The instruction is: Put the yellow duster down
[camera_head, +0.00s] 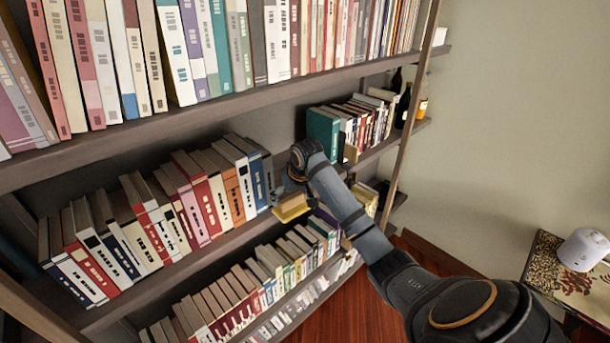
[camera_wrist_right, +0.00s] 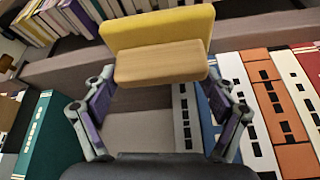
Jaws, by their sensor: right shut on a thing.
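The yellow duster (camera_head: 291,207) has a yellow pad and a pale wooden back. It is in my right gripper (camera_head: 290,190), in front of the middle shelf (camera_head: 225,240), at the gap right of the long row of books. In the right wrist view the duster (camera_wrist_right: 160,30) lies across the fingertips, wooden back towards the camera. My right gripper (camera_wrist_right: 160,80) is shut on it, one finger at each end. Whether the duster touches the shelf is hard to tell. My left gripper is not in view.
A long row of books (camera_head: 175,205) fills the middle shelf to the left. A teal book (camera_head: 322,131) and smaller books stand to the right, with bottles (camera_head: 421,108) beyond. Bare shelf lies between the groups.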

